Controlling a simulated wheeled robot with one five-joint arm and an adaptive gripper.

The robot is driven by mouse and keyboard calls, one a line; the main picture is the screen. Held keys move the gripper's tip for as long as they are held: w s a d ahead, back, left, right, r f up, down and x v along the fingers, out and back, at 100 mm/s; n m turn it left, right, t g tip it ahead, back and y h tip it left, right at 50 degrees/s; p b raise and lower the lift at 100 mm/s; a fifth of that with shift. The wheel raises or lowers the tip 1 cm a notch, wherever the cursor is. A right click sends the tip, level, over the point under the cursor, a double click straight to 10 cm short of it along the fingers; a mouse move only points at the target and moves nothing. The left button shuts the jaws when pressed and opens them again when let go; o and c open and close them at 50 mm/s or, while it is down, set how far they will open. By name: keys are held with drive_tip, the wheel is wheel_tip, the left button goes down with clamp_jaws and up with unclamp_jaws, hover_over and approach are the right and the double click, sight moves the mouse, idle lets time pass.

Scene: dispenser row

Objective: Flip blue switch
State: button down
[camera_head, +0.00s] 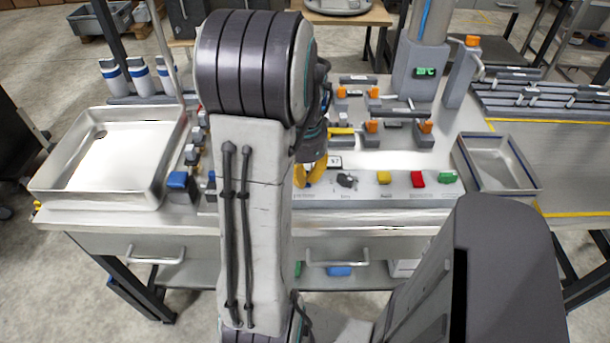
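A blue block-shaped control (178,180), possibly the blue switch, sits on a grey base just right of the sink, left of my arm. A second small blue part (211,177) shows at the left edge of my arm, which hides most of what is around it. My gripper (310,174) points down over the left part of the grey control panel, right of my arm. Its yellow fingers are partly hidden by my arm. Whether they are open or touch the panel is unclear. Both blue parts are well to the left of it.
The control panel (375,205) bears a black knob (347,181) and yellow (383,178), red (417,179) and green (447,178) buttons. Orange-topped levers (371,126) stand behind. A metal sink (65,160) is at left, a small tray (500,170) at right.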

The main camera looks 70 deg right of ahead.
drive_tip(key=shift+r+p, duration=2.65)
drive_tip(key=shift+r, duration=0.7)
